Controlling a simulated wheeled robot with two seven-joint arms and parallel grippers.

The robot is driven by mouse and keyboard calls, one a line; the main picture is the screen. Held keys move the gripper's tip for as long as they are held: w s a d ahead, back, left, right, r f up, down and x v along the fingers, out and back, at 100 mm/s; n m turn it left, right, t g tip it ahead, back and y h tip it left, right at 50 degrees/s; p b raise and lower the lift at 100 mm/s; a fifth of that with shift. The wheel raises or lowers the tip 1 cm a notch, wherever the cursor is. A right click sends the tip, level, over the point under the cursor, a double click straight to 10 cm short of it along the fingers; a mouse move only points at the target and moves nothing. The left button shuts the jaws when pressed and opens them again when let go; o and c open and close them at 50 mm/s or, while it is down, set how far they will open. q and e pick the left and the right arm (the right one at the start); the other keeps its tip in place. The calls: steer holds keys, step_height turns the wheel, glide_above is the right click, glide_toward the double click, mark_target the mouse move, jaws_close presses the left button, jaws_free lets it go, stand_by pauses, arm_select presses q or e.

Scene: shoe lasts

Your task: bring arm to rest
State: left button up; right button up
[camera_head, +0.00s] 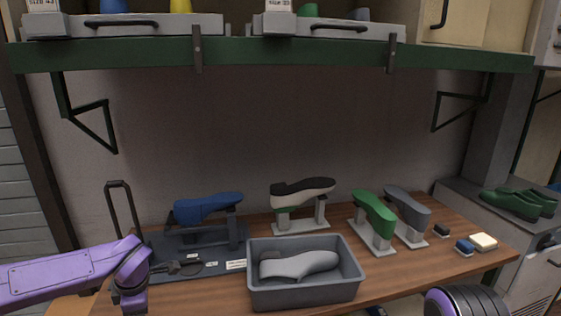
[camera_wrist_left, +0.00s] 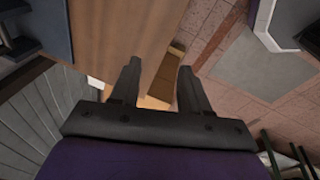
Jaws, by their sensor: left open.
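My left arm (camera_head: 75,275) comes in from the left in the head view, and its bent end drops toward the bottom edge by the bench's left front. Its gripper does not clearly show there. In the left wrist view my left gripper (camera_wrist_left: 158,82) is open, with two dark fingers apart and nothing between them. It points down, with a strip of wooden surface and the tiled floor below. My right gripper is not in view.
The wooden bench (camera_head: 390,288) holds a grey bin (camera_head: 303,296) with a pale last (camera_head: 298,265) inside. Behind stand a blue last (camera_head: 208,207), a black-and-white last (camera_head: 301,191), a green last (camera_head: 373,211) and a grey last (camera_head: 407,206). A green shelf (camera_head: 290,54) hangs above.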

arm_select(q)
steer(key=s+d+f+m+t+y+b, duration=0.1)
steer(key=s+d+f+m+t+b, duration=0.2)
steer(key=s+f, duration=0.6)
steer(key=s+d+f+m+t+y, duration=0.1)
steer(key=s+d+f+m, duration=0.3)
steer(key=f, duration=0.8)
steer(key=s+a+f+m+g+b, duration=0.1)
steer(key=s+f+m, duration=0.3)
steer(key=s, duration=0.5)
steer(key=s+a+f+m+g+b, duration=0.1)
steer(key=s+f+m, duration=0.4)
steer(key=s, duration=0.5)
steer(key=shift+s+a+h+b, duration=0.3)
steer(key=shift+a+b, duration=0.4)
